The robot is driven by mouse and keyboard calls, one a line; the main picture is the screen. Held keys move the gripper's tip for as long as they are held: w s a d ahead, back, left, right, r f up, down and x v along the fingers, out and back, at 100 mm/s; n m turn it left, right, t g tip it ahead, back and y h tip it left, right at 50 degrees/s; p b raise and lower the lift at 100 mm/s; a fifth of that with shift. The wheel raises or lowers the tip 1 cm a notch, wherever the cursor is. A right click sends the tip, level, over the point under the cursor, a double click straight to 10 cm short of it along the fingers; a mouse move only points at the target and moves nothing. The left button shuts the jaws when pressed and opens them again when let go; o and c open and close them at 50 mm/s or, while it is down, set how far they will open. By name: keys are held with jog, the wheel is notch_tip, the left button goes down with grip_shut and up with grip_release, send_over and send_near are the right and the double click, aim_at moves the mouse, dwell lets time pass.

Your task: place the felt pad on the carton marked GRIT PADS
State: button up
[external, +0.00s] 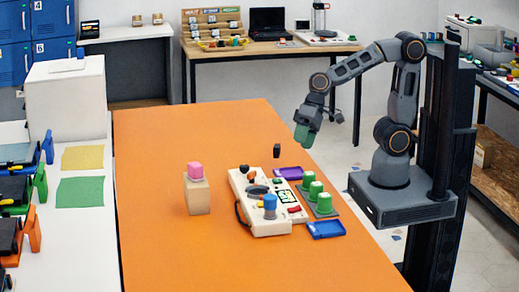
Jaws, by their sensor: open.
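My gripper (304,135) hangs above the far right edge of the orange table, fingers pointing down. It looks dark green at the tip, and it is open. No label reading GRIT PADS is legible. A larger white box (65,105) stands on the white counter at the left. I cannot tell which, if either, is the carton. Flat yellow (83,157) and green (80,191) squares lie on that counter. I cannot tell whether either is the felt pad.
On the orange table (160,145), a cream device (245,205) stands among a purple tray (289,173), a blue tray (326,229), several green pieces (316,188) and a small dark object (277,151). The table's far and left parts are clear.

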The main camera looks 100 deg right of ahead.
jog(key=s+d+f+n+g+h, duration=0.2)
jog(key=s+d+n+h, duration=0.3)
jog(key=s+d+n, duration=0.2)
jog(key=s, duration=0.2)
jog(key=shift+s+f+n, duration=0.3)
jog(key=shift+s+f, duration=0.05)
jog(key=shift+s, duration=0.05)
jog(key=shift+r, duration=0.1)
notch_tip(320, 180, up, 7)
jog(key=p, duration=0.6)
jog(key=shift+f+t, duration=0.2)
jog(key=shift+t, duration=0.1)
